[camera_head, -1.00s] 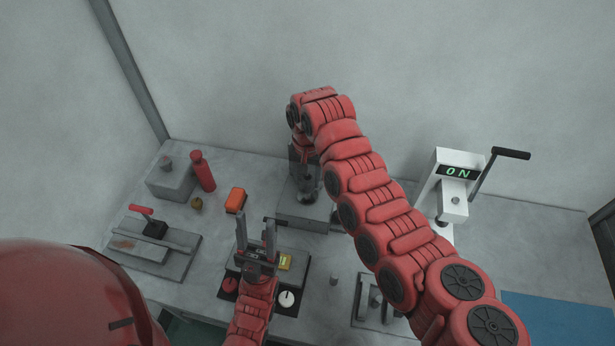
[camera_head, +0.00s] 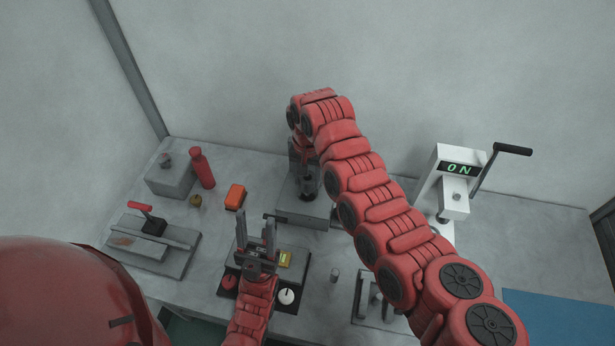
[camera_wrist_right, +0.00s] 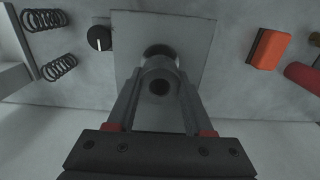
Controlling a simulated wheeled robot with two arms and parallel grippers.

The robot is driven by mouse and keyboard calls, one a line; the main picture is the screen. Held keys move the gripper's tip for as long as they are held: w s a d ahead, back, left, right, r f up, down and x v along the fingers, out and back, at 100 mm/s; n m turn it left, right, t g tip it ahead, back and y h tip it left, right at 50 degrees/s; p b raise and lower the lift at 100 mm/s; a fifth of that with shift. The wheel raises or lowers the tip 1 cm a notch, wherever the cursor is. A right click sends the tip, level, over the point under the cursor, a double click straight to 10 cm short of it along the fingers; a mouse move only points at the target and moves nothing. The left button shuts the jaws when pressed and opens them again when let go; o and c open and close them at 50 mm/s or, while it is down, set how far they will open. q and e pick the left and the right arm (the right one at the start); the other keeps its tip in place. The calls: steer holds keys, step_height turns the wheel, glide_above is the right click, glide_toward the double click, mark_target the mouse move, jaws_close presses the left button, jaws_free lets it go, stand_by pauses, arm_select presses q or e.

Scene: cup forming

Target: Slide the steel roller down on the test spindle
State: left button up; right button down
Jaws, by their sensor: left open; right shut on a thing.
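The steel roller (camera_wrist_right: 161,79) is a grey cylinder with a dark round opening in its end. In the right wrist view it sits between the fingers of my right gripper (camera_wrist_right: 158,92), which is shut on it. A shiny round part (camera_wrist_right: 160,51) shows just beyond it, over a grey base plate (camera_wrist_right: 190,35). The test spindle is mostly hidden, so I cannot tell how far the roller is on it. In the head view the right gripper (camera_head: 307,184) is above the grey base block (camera_head: 303,213). My left gripper (camera_head: 255,225) is open and empty, pointing up over a control box.
A white press (camera_head: 448,180) reading ON stands at the right. An orange block (camera_head: 235,197), a red bottle (camera_head: 202,168) and a grey block (camera_head: 170,182) are at the left. A lever fixture (camera_head: 150,245) is at the front left. Springs (camera_wrist_right: 50,45) show in the wrist view.

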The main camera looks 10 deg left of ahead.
steer(key=shift+f+b, duration=0.65)
steer(key=shift+f, duration=0.75)
stand_by(0.4)
stand_by(0.5)
jaws_free()
stand_by(0.3)
steer(key=shift+r+p, duration=0.3)
steer(key=shift+r, duration=1.05)
steer(key=shift+r+p, duration=0.3)
steer(key=shift+r, duration=2.35)
